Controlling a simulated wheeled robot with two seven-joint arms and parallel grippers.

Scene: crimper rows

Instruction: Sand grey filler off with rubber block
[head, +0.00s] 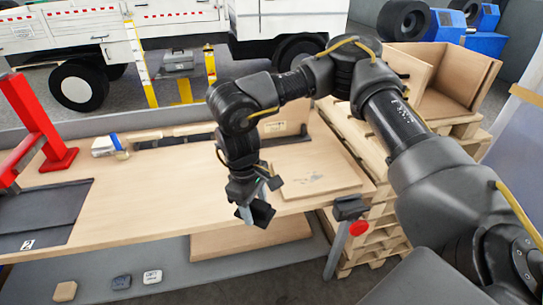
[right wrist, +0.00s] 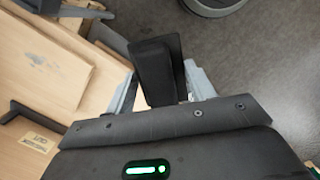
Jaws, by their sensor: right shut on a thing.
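My right gripper (head: 250,203) hangs near the front edge of the bench, left of a pale wooden panel (head: 335,187). It is shut on a black block (head: 265,213), which looks like the rubber block. In the right wrist view the black block (right wrist: 156,72) sits upright between the two grey fingers of the gripper (right wrist: 160,84). Grey smudges of filler (head: 307,178) show on the panel, which lies flat at the bench's right end. The block is apart from the panel. My left gripper is not in view.
The wooden bench (head: 150,190) is largely clear in the middle. A clamp with a red knob (head: 358,228) is at its front right corner. A red stand (head: 58,158) and dark mat (head: 45,215) are at left. Pallets (head: 375,235) stand to the right.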

